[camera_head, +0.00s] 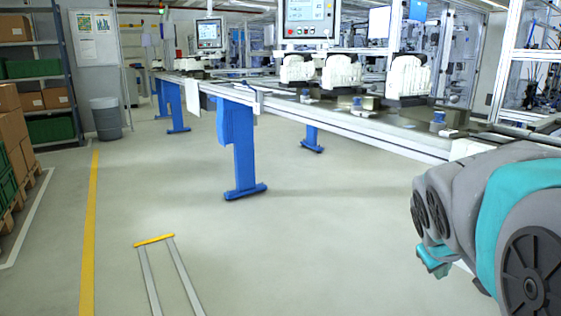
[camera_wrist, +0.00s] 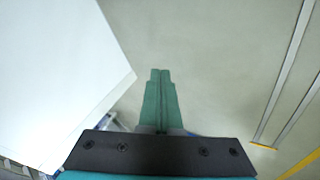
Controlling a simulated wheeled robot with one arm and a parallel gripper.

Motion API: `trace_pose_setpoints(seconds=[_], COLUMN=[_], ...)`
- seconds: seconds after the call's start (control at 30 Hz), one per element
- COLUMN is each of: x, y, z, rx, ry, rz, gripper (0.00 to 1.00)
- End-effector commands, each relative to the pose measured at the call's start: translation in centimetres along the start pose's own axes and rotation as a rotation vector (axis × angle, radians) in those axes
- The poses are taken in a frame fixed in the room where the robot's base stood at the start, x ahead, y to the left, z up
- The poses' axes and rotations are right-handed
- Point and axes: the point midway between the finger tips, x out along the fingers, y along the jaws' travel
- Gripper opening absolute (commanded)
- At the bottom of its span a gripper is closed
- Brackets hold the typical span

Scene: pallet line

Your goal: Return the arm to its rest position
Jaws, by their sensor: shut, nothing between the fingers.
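My arm (camera_head: 500,205) is folded at the right edge of the head view, grey and teal, in front of the near end of the conveyor line. The teal part at its lower left (camera_head: 433,260) is only partly visible, and the fingers cannot be made out there. In the wrist view my gripper (camera_wrist: 160,75) shows two green fingers side by side, pressed together with nothing between them. They point over bare grey floor.
A white surface (camera_wrist: 55,75) lies close left of the fingers in the wrist view. The conveyor line (camera_head: 340,120) on blue legs runs across the back. Boxes (camera_head: 12,130), shelves (camera_head: 40,70) and a grey bin (camera_head: 106,118) stand left.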

Motion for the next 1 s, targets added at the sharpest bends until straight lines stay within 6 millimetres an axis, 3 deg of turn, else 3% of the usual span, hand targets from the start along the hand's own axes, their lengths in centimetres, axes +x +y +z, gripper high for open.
trace_pose_setpoints(seconds=[0.03, 0.2, 0.3, 0.43, 0.6, 1.0], x=[0.1, -0.6, -1.7, -3.2, -4.4, -4.5], y=[-2.9, -11.5, -15.8, -19.6, -21.7, -21.9], z=[2.4, 10.2, 14.5, 18.7, 21.4, 21.6], rx=[0.022, 0.101, 0.131, 0.151, 0.162, 0.164], ry=[-0.050, -0.242, -0.353, -0.469, -0.544, -0.551], rz=[-0.062, -0.250, -0.339, -0.417, -0.460, -0.463], gripper=[0.00, 0.00, 0.00, 0.00, 0.00, 0.00])
